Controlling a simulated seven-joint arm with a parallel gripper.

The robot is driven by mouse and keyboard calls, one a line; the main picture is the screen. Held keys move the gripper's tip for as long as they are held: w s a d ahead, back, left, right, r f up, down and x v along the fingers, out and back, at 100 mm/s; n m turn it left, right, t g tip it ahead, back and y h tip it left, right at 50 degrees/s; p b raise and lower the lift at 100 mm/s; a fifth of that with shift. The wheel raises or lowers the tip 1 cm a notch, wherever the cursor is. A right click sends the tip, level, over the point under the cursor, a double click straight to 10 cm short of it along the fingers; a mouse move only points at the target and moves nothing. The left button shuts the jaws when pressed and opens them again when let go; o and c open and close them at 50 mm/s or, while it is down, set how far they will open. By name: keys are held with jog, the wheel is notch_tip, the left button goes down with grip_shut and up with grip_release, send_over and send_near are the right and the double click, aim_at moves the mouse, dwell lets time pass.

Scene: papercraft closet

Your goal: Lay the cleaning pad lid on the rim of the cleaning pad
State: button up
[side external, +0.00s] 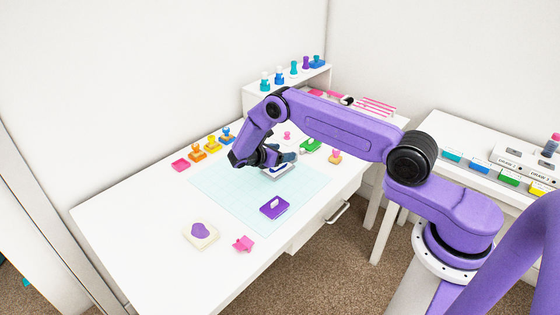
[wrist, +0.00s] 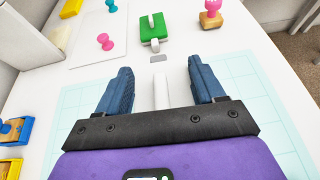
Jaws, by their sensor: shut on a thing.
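My gripper (side external: 277,160) is low over the light teal mat, fingers pointing down. A small white block (side external: 278,173) with a bluish band shows just under the fingers in the side view. I cannot tell how much of it is lid and how much is cleaning pad, or whether they touch. A grey patch (wrist: 158,58) shows just beyond the handle.
A purple lidded pad (side external: 274,207) lies on the mat (side external: 230,190). A green lidded pad (wrist: 154,30) and a wooden stamp (wrist: 210,18) stand beyond the gripper. A white pad with a purple shape (side external: 201,233) and a pink piece (side external: 243,244) lie near the front edge.

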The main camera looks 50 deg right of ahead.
jog(key=shift+w+d+f, duration=0.1)
jog(key=shift+w+f, duration=0.2)
jog(key=shift+f, duration=1.6)
jog(key=shift+f, duration=0.1)
jog(key=o, duration=1)
